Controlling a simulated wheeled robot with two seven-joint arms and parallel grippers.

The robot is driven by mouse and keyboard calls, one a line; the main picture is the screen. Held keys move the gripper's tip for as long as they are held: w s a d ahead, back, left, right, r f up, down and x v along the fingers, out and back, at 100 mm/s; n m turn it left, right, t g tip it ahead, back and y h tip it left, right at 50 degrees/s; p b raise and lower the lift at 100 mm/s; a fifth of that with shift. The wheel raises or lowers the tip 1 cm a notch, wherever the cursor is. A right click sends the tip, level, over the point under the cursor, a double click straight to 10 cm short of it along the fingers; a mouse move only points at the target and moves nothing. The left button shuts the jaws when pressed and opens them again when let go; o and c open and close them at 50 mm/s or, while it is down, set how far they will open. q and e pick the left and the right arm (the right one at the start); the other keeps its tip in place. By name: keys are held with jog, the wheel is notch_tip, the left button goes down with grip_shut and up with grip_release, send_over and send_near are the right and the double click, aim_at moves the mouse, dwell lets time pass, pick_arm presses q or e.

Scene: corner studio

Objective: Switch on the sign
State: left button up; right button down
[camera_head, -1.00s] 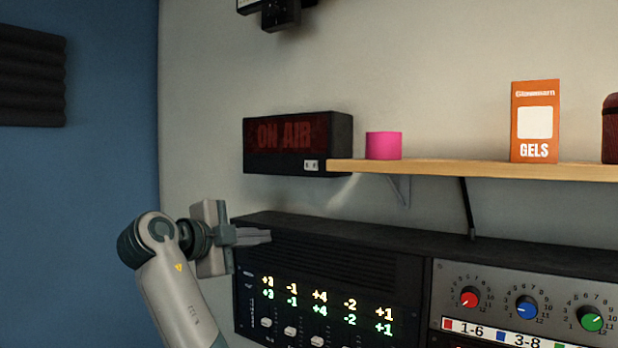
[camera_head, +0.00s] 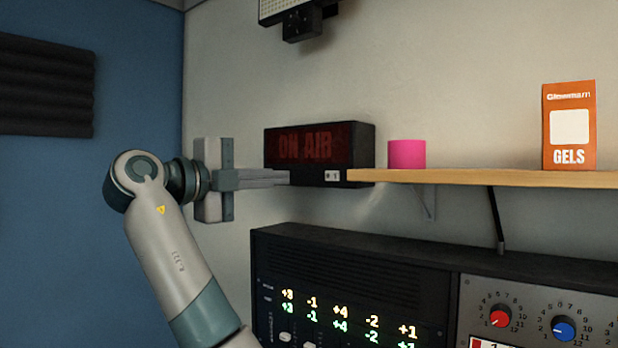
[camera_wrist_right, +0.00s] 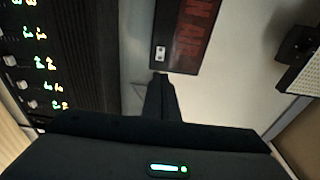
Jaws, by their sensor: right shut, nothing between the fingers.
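The ON AIR sign (camera_head: 345,143) is a black box with a dark red, unlit-looking face, mounted on the wall at the left end of the shelf. A small white rocker switch (camera_head: 332,176) sits at its lower right; it also shows in the right wrist view (camera_wrist_right: 159,53). My right gripper (camera_head: 288,178) is shut and empty, its fingertips at the sign's lower left edge in the head view. In the right wrist view the fingertips (camera_wrist_right: 160,78) point at the switch, just short of it or close to touching; I cannot tell which. My left gripper is not in view.
A wooden shelf (camera_head: 480,177) runs right from the sign, with a pink cylinder (camera_head: 407,154) and an orange GELS box (camera_head: 569,127) on it. Below stand a black fader console (camera_head: 340,262) and a grey knob panel (camera_head: 530,300). A light panel (camera_head: 300,22) hangs above.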

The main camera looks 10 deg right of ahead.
aim_at(336, 176)
jog(key=p+x, duration=0.7)
jog(key=x, duration=0.6)
jog(key=shift+r, duration=0.15)
jog(key=shift+w+d, duration=0.2)
jog(key=shift+d, duration=0.15)
jog(key=shift+d, duration=0.1)
